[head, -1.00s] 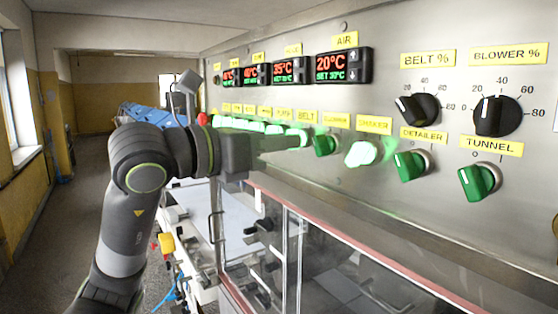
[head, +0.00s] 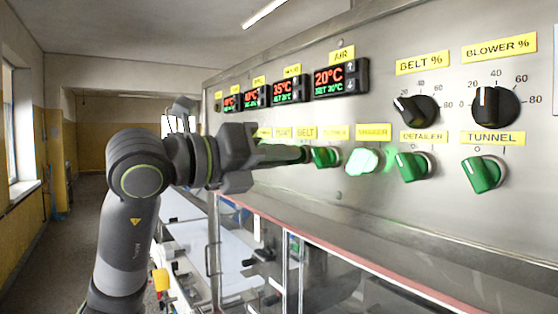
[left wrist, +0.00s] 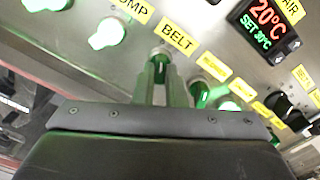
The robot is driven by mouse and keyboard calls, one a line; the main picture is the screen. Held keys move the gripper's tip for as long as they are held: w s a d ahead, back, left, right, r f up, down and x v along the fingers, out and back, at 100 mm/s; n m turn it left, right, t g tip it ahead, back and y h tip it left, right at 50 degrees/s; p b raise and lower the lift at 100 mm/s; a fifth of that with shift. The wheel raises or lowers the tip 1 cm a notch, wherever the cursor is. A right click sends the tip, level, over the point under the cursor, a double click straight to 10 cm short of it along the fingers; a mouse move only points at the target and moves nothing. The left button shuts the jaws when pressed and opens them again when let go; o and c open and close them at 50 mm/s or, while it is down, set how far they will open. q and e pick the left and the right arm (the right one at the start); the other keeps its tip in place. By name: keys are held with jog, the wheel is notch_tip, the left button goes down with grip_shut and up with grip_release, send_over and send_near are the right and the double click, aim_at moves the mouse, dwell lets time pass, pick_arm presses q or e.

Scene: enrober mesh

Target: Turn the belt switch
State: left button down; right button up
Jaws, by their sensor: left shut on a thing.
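The belt switch (left wrist: 160,63) is a green knob under the yellow BELT label (left wrist: 178,37) in the left wrist view. It looks darker than the brightly lit knob (left wrist: 107,34) under the pump label. My left gripper (head: 301,154) is shut on the belt switch, one finger on each side of it. In the head view the fingers point right, just below the BELT label (head: 306,132), and hide most of the switch. My right gripper is not in view.
Right of the belt switch are a dark green knob (head: 325,157), a lit knob (head: 362,161) and the green detailer (head: 412,166) and tunnel (head: 483,174) knobs. Black dials (head: 495,107) and red-digit displays (head: 341,78) sit above. A glazed machine housing (head: 290,265) lies below the panel.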

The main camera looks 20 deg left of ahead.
pick_arm(q)
jog(key=c, duration=1.5)
grip_release()
jog(key=b+v, duration=0.8)
jog(key=v, duration=0.9)
jog(key=shift+s+a, duration=0.2)
